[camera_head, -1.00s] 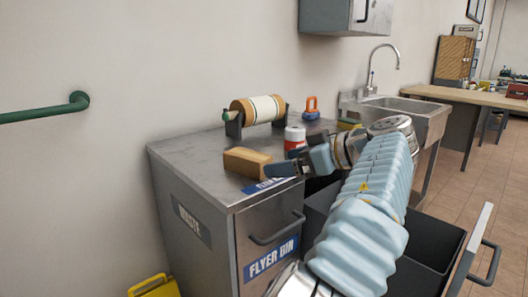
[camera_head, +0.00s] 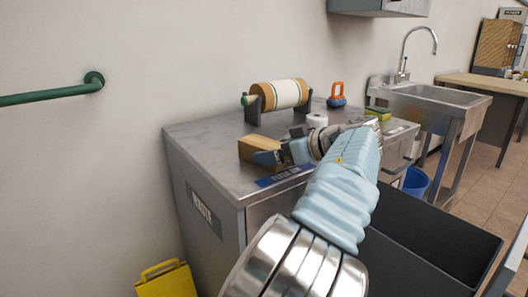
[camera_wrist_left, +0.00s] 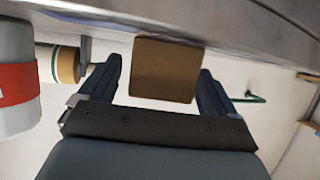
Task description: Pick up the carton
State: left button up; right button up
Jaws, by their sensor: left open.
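The carton is a small brown box (camera_head: 256,147) lying on the grey metal cabinet top, near its front edge. My left gripper (camera_head: 273,157) reaches in from the right, low over the top, and its fingers cover the carton's right end in the head view. In the left wrist view, the carton's brown face (camera_wrist_left: 165,70) lies between the two open fingers, with a visible gap on each side. Whether the fingers touch it is not clear. My right gripper is not in view.
A brown and white roll on a stand (camera_head: 279,96) is behind the carton. A white-lidded container (camera_head: 317,121) stands to the right, partly hidden by my arm; its red band shows in the wrist view (camera_wrist_left: 15,83).

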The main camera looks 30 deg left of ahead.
pick_arm(q)
jog(key=x, duration=0.2)
jog(key=shift+a+f, duration=0.15)
jog(key=shift+a, duration=0.2)
jog(key=c, duration=1)
jog(key=shift+c, duration=0.2)
